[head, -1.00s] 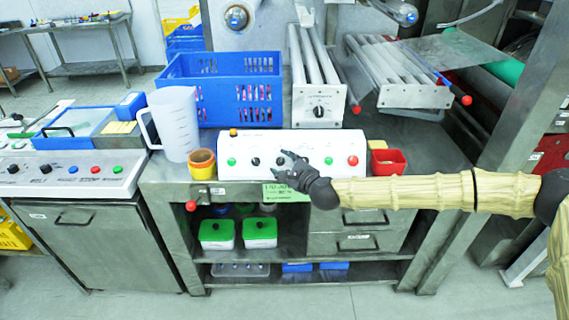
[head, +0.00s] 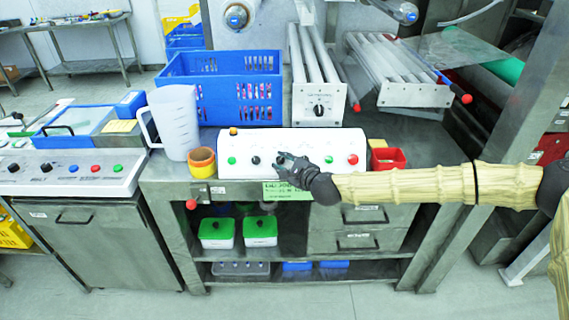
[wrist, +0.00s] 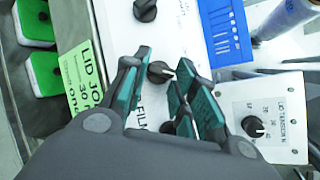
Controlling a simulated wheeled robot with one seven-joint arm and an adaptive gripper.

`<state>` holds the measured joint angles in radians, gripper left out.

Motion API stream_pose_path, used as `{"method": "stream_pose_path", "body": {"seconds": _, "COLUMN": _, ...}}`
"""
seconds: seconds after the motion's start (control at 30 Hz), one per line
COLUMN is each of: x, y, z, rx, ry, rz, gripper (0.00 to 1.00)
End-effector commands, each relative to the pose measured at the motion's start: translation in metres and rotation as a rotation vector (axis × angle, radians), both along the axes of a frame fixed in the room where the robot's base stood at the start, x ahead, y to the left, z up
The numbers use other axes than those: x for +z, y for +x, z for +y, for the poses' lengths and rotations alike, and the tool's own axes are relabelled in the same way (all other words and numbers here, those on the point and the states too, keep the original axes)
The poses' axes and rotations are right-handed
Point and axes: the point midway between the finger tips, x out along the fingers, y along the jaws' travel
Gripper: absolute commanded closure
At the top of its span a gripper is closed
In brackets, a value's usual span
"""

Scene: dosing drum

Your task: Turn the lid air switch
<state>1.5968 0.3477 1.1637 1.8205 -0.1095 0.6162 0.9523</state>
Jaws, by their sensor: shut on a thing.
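The white control box (head: 240,145) stands at the front of the steel bench. It carries a black rotary switch (head: 255,161), a green button (head: 328,160) and a red button (head: 352,160). In the head view my gripper (head: 284,158) is at a second black switch, which it mostly hides. In the wrist view this black switch knob (wrist: 160,71) with a pale pointer sits between my teal-padded fingers (wrist: 165,88), which are shut on it. Another black knob (wrist: 145,10) shows beyond, apart from the fingers. Part of a printed label, "FILM", shows beside the held knob; I cannot read the whole label.
A yellow cup (head: 202,163) and a white jug (head: 176,125) stand left of the box; a red bin (head: 388,159) stands right. A blue crate (head: 218,95) and a roller unit with a knob (head: 318,109) are behind. A green sign (head: 289,190) hangs below.

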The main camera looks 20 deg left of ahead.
Motion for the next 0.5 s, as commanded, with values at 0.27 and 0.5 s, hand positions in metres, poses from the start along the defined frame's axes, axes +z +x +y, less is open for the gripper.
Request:
{"method": "stream_pose_path", "body": {"seconds": 0.27, "x": 0.0049, "y": 0.0024, "z": -0.0003, "rx": 0.106, "ry": -0.145, "rz": -0.050, "gripper": 0.96}}
{"method": "stream_pose_path", "body": {"seconds": 0.5, "x": 0.0087, "y": 0.0041, "z": 0.0002, "rx": 0.224, "ry": -0.304, "rz": -0.101, "gripper": 0.96}}
